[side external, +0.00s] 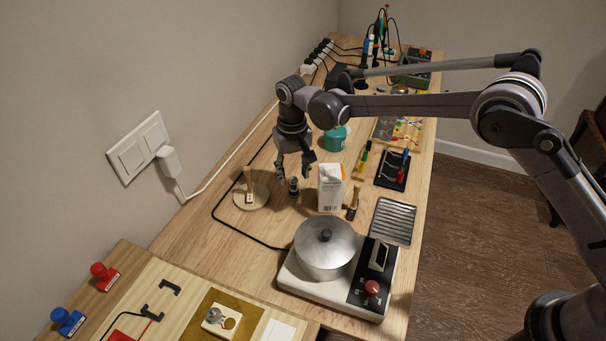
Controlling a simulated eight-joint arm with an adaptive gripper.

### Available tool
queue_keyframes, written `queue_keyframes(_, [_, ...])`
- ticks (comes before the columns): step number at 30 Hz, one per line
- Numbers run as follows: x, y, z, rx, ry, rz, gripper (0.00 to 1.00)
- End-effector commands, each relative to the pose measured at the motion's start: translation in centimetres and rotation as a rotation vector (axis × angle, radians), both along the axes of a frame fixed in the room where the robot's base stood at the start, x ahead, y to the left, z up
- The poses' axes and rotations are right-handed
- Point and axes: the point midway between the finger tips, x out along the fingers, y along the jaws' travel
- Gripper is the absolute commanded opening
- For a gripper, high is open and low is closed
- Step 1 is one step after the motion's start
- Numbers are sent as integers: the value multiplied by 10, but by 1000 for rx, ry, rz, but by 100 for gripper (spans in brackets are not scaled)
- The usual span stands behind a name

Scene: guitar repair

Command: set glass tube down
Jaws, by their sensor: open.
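My gripper (294,171) points down over the wooden workbench, with its two fingers spread. A small dark upright piece (293,187) stands on the bench just below and between the fingertips. It is too small to tell whether this is the glass tube or whether a finger touches it. No clear glass tube can be made out elsewhere in the side external view.
A round wooden base with a peg (250,195) is left of my gripper; a white carton (331,187) is close on the right. A lidded pot (326,249) sits on a hotplate in front. A black cable (228,225) curves across the bench.

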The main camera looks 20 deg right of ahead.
Motion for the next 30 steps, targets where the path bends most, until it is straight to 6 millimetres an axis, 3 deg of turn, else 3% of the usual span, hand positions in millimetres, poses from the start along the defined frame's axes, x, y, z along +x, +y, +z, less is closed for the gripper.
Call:
queue_keyframes(6, [0,0,42,0,0,0,47])
queue_keyframes(17, [-1,-7,77,4,-10,-2,47])
queue_keyframes(23, [-13,-42,119,27,-71,-4,47])
queue_keyframes(30, [-47,-95,170,52,-173,-3,47])
